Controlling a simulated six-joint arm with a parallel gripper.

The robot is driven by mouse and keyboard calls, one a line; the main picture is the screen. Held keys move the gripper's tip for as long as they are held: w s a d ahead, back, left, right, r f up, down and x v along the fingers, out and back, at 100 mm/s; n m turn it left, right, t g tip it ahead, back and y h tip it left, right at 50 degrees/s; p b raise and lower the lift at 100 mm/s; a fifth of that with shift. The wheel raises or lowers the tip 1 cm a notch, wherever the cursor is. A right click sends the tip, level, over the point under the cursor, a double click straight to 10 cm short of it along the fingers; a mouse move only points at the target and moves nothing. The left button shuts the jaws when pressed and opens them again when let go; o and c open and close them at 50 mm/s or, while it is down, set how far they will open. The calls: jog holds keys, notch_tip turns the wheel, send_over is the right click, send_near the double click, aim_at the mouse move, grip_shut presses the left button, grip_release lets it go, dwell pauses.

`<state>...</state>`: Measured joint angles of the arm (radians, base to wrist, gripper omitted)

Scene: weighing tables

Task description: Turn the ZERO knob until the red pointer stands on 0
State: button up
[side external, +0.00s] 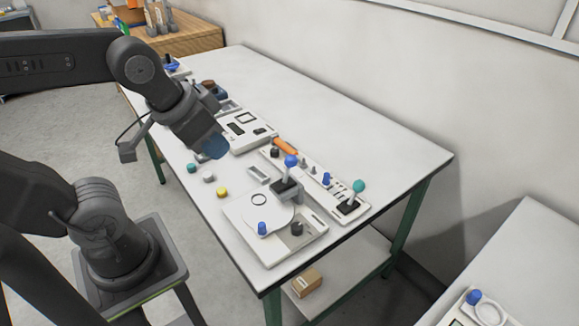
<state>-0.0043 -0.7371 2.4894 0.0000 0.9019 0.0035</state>
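A white device (258,251) with a round white plate lies at the near end of the table. A black knob (297,229) and a blue knob (262,228) stand on its front part. I cannot read labels, so I cannot tell which knob is ZERO. No red pointer can be made out at this size. My gripper (215,147), with blue at its tip, is up and to the left of the device, apart from both knobs. Whether its fingers are open or shut does not show.
A long white panel (326,190) with blue and teal ball-topped levers lies behind the device. A white instrument (243,131) is farther back. Small yellow (222,192), grey (208,177) and teal (191,168) pieces lie along the left edge. The table's right side (370,140) is clear.

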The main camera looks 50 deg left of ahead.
jog(key=o, duration=0.6)
jog(key=w+a+r+g, duration=0.1)
jog(key=w+a, duration=0.3)
jog(key=w, duration=0.5)
jog(key=shift+w+r+n+g+y, duration=0.3)
jog(key=shift+r, duration=0.1)
jog(key=shift+o, duration=1.2)
jog(key=w+a+f+g, duration=0.1)
jog(key=w+a+f, duration=0.1)
jog(key=w+a, duration=0.4)
jog(key=w, duration=0.2)
jog(key=shift+w+a+f, duration=0.15)
jog(key=shift+w+f, duration=0.05)
jog(key=shift+w, duration=0.15)
jog(key=n+g, duration=0.1)
jog(key=g, duration=0.2)
send_over(274, 149)
notch_tip(274, 149, down, 14)
notch_tip(274, 149, down, 13)
jog(key=shift+f, duration=0.15)
jog(key=shift+c, duration=0.3)
